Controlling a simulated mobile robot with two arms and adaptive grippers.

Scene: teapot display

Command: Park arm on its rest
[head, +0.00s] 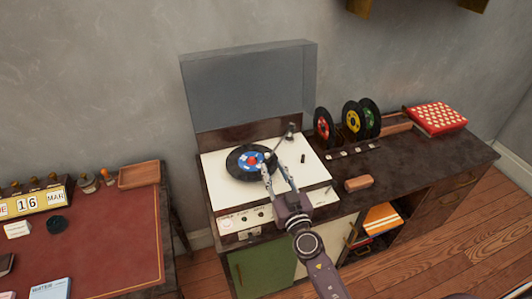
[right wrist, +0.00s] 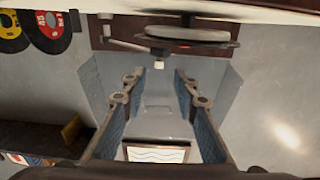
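The record player (head: 218,180) has a cream deck with a black record (head: 236,168), which has a blue and red label. The tonearm (head: 289,133) stands at the deck's back right; its front part is hard to make out near my fingers. My left gripper is out of view.
A clear raised lid (head: 250,85) stands behind the deck. Upright records (head: 352,118) and a red patterned box (head: 436,117) are to the right. A brown block (head: 359,183) lies near the cabinet's front edge. A desk (head: 110,235) is at the left.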

